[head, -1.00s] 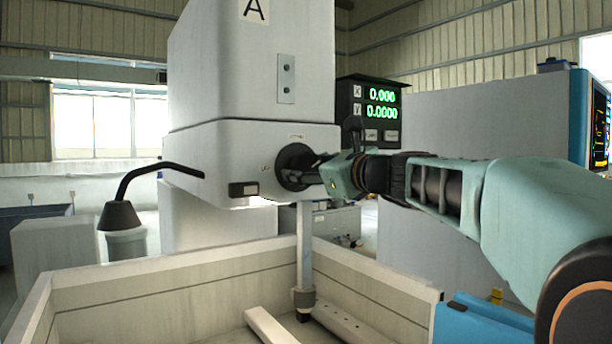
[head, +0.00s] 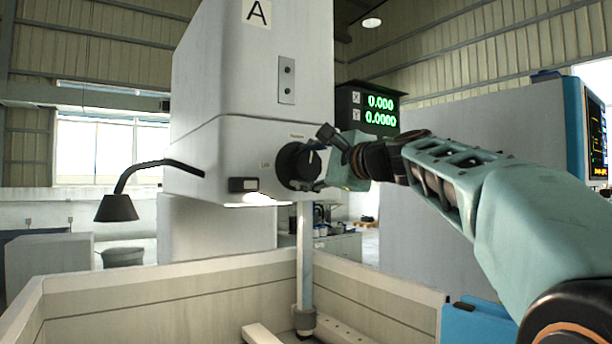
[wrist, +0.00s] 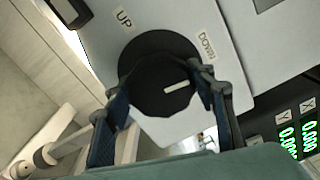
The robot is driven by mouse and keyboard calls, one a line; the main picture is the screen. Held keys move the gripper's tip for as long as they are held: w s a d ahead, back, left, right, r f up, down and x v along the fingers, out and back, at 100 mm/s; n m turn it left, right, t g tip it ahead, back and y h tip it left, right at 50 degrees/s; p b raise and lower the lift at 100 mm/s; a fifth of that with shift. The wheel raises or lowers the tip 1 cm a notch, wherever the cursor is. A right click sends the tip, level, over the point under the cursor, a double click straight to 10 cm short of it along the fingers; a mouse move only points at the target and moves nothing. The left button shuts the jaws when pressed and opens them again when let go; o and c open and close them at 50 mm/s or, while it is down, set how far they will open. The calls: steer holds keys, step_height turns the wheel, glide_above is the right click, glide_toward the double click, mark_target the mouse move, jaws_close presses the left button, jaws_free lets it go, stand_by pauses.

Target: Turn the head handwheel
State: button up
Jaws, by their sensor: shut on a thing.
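The head handwheel (head: 293,165) is a round black knob on the front of the light grey machine head (head: 235,150). In the wrist view the handwheel (wrist: 150,68) sits between the two blue fingers of my gripper (wrist: 165,92), which is shut on its rim from opposite sides. A white mark on the knob points toward the right finger, on the side of the DOWN label (wrist: 206,46). The UP label (wrist: 124,19) is at the upper left. In the head view my gripper (head: 317,163) reaches the knob from the right and hides part of it.
A readout (head: 372,108) showing zeros stands right of the head. A black lamp (head: 117,208) hangs at the left. A pale open-topped tank (head: 160,300) lies below, with a vertical column (head: 305,250) over it. A blue box (head: 478,322) is at the lower right.

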steer(key=shift+n+b, duration=0.35)
steer(key=shift+n, duration=0.35)
steer(key=o, duration=1.2)
steer(key=v, duration=0.7)
steer(key=shift+s+d, duration=0.15)
steer(key=shift+s, duration=0.05)
